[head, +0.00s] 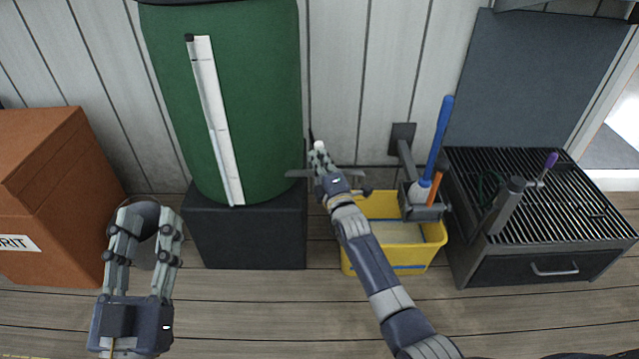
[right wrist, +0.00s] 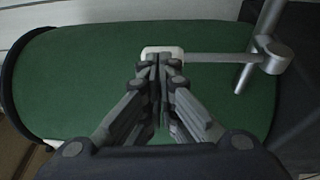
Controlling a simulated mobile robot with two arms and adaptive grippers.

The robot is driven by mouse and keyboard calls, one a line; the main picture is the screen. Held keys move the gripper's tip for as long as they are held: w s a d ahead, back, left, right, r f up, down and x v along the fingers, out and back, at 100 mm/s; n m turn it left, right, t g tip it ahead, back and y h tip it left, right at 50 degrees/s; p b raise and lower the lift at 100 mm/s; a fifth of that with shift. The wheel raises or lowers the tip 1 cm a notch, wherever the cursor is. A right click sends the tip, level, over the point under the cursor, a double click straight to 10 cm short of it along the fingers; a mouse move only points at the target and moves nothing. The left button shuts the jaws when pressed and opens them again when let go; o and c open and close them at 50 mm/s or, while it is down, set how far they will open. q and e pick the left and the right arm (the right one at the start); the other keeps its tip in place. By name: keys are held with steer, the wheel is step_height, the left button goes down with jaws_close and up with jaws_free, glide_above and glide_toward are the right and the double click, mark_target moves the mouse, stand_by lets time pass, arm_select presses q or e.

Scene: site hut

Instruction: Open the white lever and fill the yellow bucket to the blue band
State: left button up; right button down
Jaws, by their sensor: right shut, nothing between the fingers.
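The yellow bucket (head: 436,233) stands on the floor right of the black stand, partly hidden by my right arm and a grey bracket. The white lever (head: 318,146) shows as a small white tip at my right gripper (head: 320,163). In the right wrist view the white lever end (right wrist: 151,50) lies at the tips of my shut, empty right gripper (right wrist: 161,62), on a grey rod. I cannot tell whether they touch. My left gripper (head: 147,218) is open at lower left.
A green barrel (head: 270,100) with a white gauge strip (head: 215,120) rests on the black stand (head: 250,238). A grey cylinder (head: 146,250) shows between my left fingers; contact is unclear. An orange-brown bin (head: 60,160) stands left, a slatted grate unit (head: 520,270) right.

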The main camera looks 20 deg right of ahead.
arm_select(q)
steer(key=shift+w+f, duration=0.1)
steer(key=shift+f, duration=0.2)
arm_select(e)
steer(key=shift+w+d+r, duration=0.1)
steer(key=shift+w+r, duration=0.05)
steer(key=shift+w, duration=0.1)
stand_by(0.4)
